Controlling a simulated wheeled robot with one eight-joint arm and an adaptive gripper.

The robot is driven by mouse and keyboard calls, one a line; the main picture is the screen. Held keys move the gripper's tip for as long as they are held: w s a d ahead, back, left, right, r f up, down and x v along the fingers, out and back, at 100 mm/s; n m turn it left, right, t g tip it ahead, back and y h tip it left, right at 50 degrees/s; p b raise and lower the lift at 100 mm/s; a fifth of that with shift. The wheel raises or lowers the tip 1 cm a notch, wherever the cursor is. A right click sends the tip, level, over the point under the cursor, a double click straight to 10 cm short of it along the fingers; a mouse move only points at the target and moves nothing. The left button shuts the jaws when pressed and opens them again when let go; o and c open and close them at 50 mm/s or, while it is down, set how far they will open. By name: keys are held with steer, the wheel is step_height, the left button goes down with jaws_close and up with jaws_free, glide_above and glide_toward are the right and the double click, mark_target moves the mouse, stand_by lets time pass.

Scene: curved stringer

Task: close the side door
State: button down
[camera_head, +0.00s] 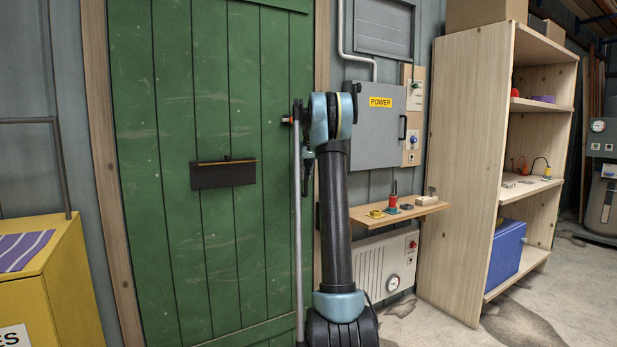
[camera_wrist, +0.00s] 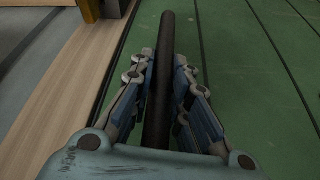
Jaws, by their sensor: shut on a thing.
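The green plank side door (camera_head: 225,115) stands upright in its wooden frame (camera_head: 97,120), and it looks close to flush there; I cannot tell whether it is fully shut. In the wrist view the door's green face (camera_wrist: 250,70) fills the right side, with the wooden frame (camera_wrist: 65,75) on the left. A dark round bar, the door handle (camera_wrist: 167,28), runs between the fingers of my gripper (camera_wrist: 161,70). My gripper is shut on it, with one finger on each side. In the head view my arm covers the door's right edge and hides the handle.
A yellow cabinet (camera_head: 45,285) stands at the left. Right of the door are a grey power box (camera_head: 376,140), a small wall shelf (camera_head: 400,213) with small items, and a wooden shelf unit (camera_head: 465,170). Some floor (camera_head: 405,320) is clear at the lower right.

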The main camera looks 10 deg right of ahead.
steer(key=shift+w+a, duration=0.1)
steer(key=shift+w, duration=0.1)
steer(key=c, duration=1.5)
jaws_free()
steer(key=shift+c, duration=0.2)
steer(key=v, duration=1.2)
steer(key=shift+s+f, duration=0.1)
